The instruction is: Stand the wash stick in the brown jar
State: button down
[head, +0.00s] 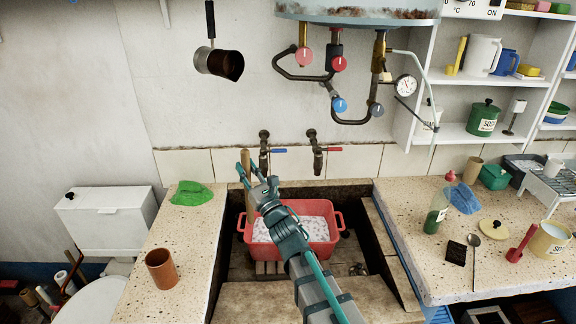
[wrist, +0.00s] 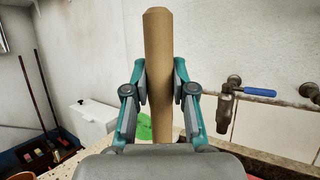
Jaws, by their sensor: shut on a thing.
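My gripper (head: 262,186) is over the trough, just above the left rim of the red basin. It is shut on the wash stick (head: 246,168), a light brown wooden rod. In the wrist view the wash stick (wrist: 159,60) stands roughly upright between the two fingers (wrist: 160,82), with its upper part sticking out above them. The brown jar (head: 161,269) stands upright on the left stone counter, to the left of and nearer than my gripper. Its open top shows and nothing sticks out of it.
A red basin (head: 318,229) with speckled contents sits in the trough. A green cloth (head: 191,193) lies on the left counter behind the jar. Two taps (head: 317,160) are on the wall behind my gripper. The left counter is clear between cloth and jar.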

jog(key=s+a+r+n+g+y+p, duration=0.35)
jog(key=s+a+g, duration=0.35)
jog(key=a, duration=0.6)
jog(key=s+a+r+n+g+y+p, duration=0.25)
jog(key=s+a+n+g+y, duration=0.2)
jog(key=s+a, duration=0.65)
notch_tip(320, 180, down, 12)
jog(key=w+a+g+b, duration=0.1)
jog(key=b, duration=0.9)
jog(key=shift+r, duration=0.1)
jog(key=c, duration=0.9)
grip_release()
